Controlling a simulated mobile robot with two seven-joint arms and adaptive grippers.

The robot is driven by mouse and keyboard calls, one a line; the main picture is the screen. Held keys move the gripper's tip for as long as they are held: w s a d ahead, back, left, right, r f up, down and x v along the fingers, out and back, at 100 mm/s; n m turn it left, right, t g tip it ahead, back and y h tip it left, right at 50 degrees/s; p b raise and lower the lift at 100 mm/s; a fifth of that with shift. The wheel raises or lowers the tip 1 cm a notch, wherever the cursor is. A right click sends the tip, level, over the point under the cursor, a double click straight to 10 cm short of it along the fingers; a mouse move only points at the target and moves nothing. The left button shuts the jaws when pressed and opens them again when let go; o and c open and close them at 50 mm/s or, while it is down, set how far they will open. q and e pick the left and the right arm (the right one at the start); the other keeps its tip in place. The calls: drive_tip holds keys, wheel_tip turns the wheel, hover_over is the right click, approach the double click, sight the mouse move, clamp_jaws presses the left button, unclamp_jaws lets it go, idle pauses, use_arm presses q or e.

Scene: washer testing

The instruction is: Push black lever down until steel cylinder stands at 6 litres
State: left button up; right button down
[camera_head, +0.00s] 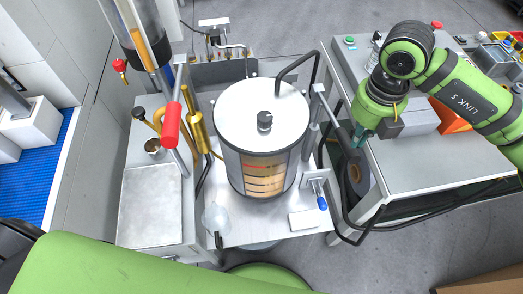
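The steel cylinder (231,150) stands upright in the middle of the head view, with a pale round lid, a black knob and a front window with orange and dark marks. I cannot read the marks at this size. A dark bar that looks like the black lever (336,111) slants down to the right from a post right of the cylinder. My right gripper (360,136) points down at the bar's lower end. I cannot tell whether it touches the bar, and its fingers are too small and partly hidden to read. My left gripper is not in view.
A red-handled lever (171,125) and brass fittings (196,132) stand left of the cylinder. A grey bench (420,165) with an orange item (455,122) lies under my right arm. Black hoses (345,222) loop beside the bench. A blue-tipped valve (321,202) is at front right.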

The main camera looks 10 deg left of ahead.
wheel_tip(320, 180, down, 12)
drive_tip(key=b, duration=1.1)
wheel_tip(320, 180, up, 12)
drive_tip(key=p, duration=0.7)
drive_tip(key=shift+r, duration=0.15)
idle(0.5)
